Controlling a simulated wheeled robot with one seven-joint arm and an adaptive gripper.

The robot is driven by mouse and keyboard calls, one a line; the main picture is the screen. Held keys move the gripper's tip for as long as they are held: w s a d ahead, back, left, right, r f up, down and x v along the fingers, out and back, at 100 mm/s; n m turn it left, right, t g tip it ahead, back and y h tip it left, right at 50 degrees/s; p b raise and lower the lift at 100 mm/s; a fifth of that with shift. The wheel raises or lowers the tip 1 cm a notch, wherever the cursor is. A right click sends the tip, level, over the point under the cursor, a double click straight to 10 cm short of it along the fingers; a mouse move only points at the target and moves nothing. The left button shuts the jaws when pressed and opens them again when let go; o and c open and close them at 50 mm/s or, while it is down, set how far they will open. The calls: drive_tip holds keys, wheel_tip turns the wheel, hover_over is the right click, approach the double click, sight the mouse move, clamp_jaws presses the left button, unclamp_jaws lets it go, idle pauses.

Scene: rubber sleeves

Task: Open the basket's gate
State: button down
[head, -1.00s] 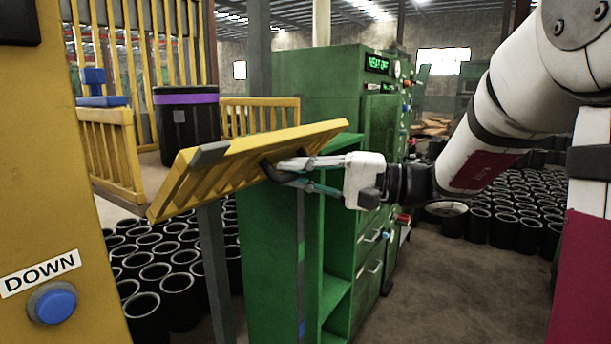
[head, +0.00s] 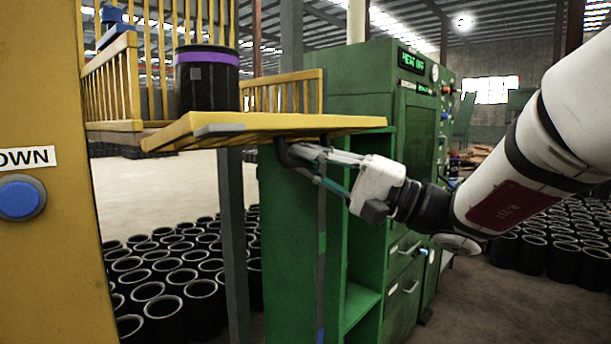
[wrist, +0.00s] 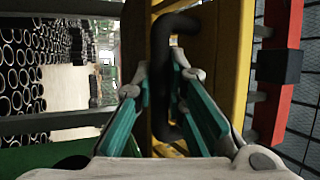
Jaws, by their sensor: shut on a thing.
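The basket's yellow gate (head: 330,123) is swung down and lies almost level in the head view, its outer side facing down. Its black handle (head: 287,154) hangs under it near the front edge. My gripper (head: 300,156) is shut on this handle from the right, below the gate. In the wrist view the black handle (wrist: 160,80) runs upright between my two teal-sided fingers (wrist: 163,95), with the yellow gate (wrist: 200,55) behind it. The yellow basket (head: 113,85) stands behind the gate, with a black bin with a purple band (head: 207,80) inside.
A green machine cabinet (head: 350,90) stands just behind and right of my gripper. Many black sleeves (head: 165,295) stand on the floor below the gate. A yellow post with a blue DOWN button (head: 20,199) is at the left. Bare floor shows at the lower right.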

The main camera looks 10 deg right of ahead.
drive_tip(key=shift+w+f+n+y+b, duration=0.1)
drive_tip(key=shift+f+n+y+b, duration=0.3)
drive_tip(key=shift+b, duration=0.45)
drive_tip(key=c, duration=1.9)
unclamp_jaws()
drive_tip(key=v, duration=1.2)
drive_tip(key=shift+f, duration=0.1)
drive_tip(key=shift+c, duration=0.5)
